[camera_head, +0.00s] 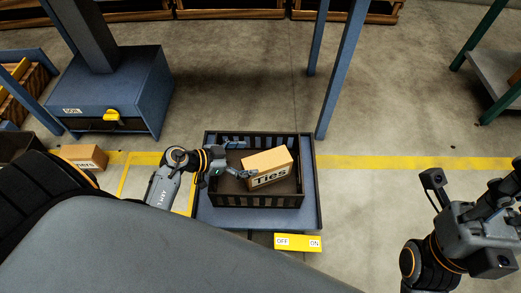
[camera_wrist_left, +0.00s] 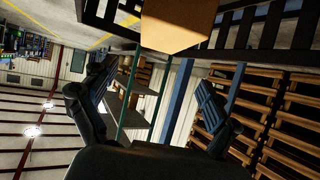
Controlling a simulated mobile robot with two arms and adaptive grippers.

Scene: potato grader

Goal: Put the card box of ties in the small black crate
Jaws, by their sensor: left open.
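The card box of ties (camera_head: 268,168), brown with "Ties" on its side, sits at an angle inside the small black crate (camera_head: 262,202). The crate has slatted walls and stands on a blue platform. My left gripper (camera_head: 240,160) is open over the crate's left part, just left of the box. In the left wrist view the box (camera_wrist_left: 178,24) shows at the top, beyond the spread fingers (camera_wrist_left: 155,92), with a gap between. The crate's dark slats (camera_wrist_left: 262,35) show beside it there. My right gripper (camera_head: 470,225) is far right, away from the crate; its finger opening is unclear.
A yellow OFF/ON panel (camera_head: 298,242) is at the platform's front. Blue posts (camera_head: 342,70) rise behind the crate. A blue machine (camera_head: 125,85) stands at the back left. Another card box (camera_head: 84,156) lies at the left. The floor right of the platform is clear.

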